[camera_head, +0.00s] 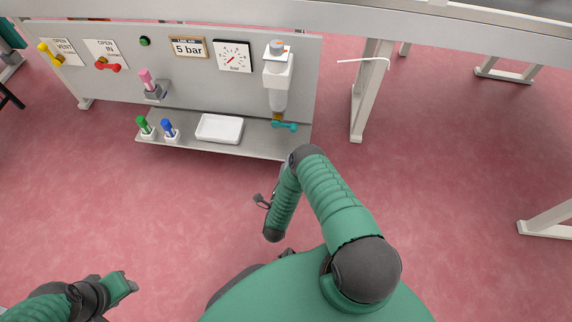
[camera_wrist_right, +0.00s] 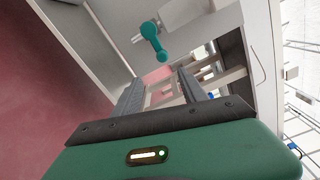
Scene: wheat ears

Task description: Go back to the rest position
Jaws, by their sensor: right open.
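My right gripper (camera_head: 262,201) shows as a small dark part beside my bent right forearm, over the floor in front of the panel's shelf. In the right wrist view its two dark fingers (camera_wrist_right: 162,90) stand apart with nothing between them. The teal valve handle (camera_head: 285,126) sits at the panel's lower right, apart from the gripper; it also shows in the right wrist view (camera_wrist_right: 154,42), ahead of the fingers. My left gripper (camera_head: 120,287) is at the lower left over the floor, and its jaws cannot be made out.
The grey panel (camera_head: 205,85) carries a yellow valve (camera_head: 44,48), a red valve (camera_head: 107,66), a gauge (camera_head: 233,57) and a pink-topped part (camera_head: 147,80). On its shelf (camera_head: 250,143) are green (camera_head: 143,124) and blue (camera_head: 167,127) pieces and a white tray (camera_head: 219,129).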

